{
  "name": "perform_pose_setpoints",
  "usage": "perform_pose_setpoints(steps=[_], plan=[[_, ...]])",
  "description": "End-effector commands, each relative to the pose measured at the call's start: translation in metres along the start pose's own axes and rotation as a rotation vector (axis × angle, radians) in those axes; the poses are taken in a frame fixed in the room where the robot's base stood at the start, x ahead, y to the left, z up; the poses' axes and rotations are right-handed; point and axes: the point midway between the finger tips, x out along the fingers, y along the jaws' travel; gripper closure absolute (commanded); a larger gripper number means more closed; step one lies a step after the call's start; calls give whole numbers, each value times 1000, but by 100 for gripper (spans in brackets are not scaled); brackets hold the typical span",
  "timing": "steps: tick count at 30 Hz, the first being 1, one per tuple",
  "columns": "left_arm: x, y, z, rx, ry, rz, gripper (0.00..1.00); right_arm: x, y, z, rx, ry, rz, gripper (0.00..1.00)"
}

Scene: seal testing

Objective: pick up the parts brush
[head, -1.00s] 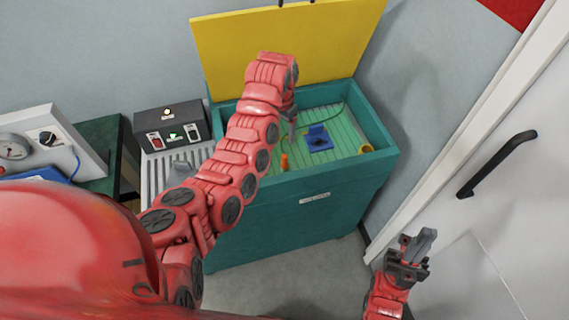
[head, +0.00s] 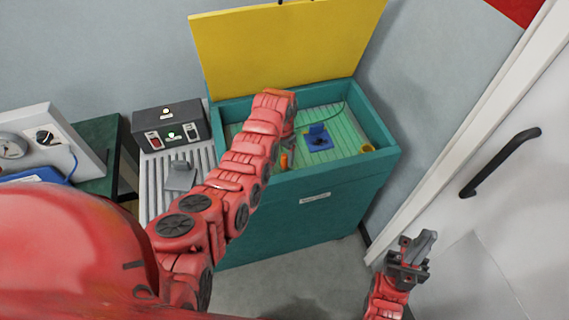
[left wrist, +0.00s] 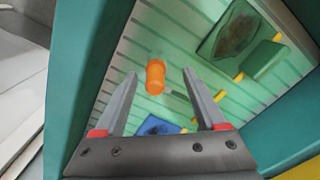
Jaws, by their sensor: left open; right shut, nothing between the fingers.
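A short orange cylindrical thing (head: 285,160) is in the open green basin (head: 299,177), near its front left; it looks like the parts brush's handle, but I make out no bristles. It also shows in the left wrist view (left wrist: 155,76), beyond and between my left gripper's fingertips. My left gripper (left wrist: 160,73) is open and empty, pointing down into the basin, apart from the orange thing. In the head view my arm mostly hides this gripper. My right gripper (head: 413,250) is shut and empty, off to the right near the white door.
A blue part (head: 319,138) lies on the basin's ribbed floor, with a yellow ring-like piece (head: 366,148) at right. The yellow lid (head: 290,45) stands open behind. A black switch box (head: 170,125) and ribbed tray (head: 152,190) are at left. The basin walls are close around my left gripper.

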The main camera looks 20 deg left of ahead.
Motion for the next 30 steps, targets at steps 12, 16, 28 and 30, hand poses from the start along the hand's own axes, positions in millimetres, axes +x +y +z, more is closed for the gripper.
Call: perform_pose_setpoints(steps=[12,16,28,30], plan=[[34,7,-3,1,-2,-1,27,7,0,-1,0,0,0,100],[45,7,-2,2,-3,0,27,2,0,0,0,0,0,100],[47,6,-3,-1,3,-1,32,1,0,0,0,0,0,100],[47,6,-3,-1,2,-1,45,1,0,0,0,0,0,100]])
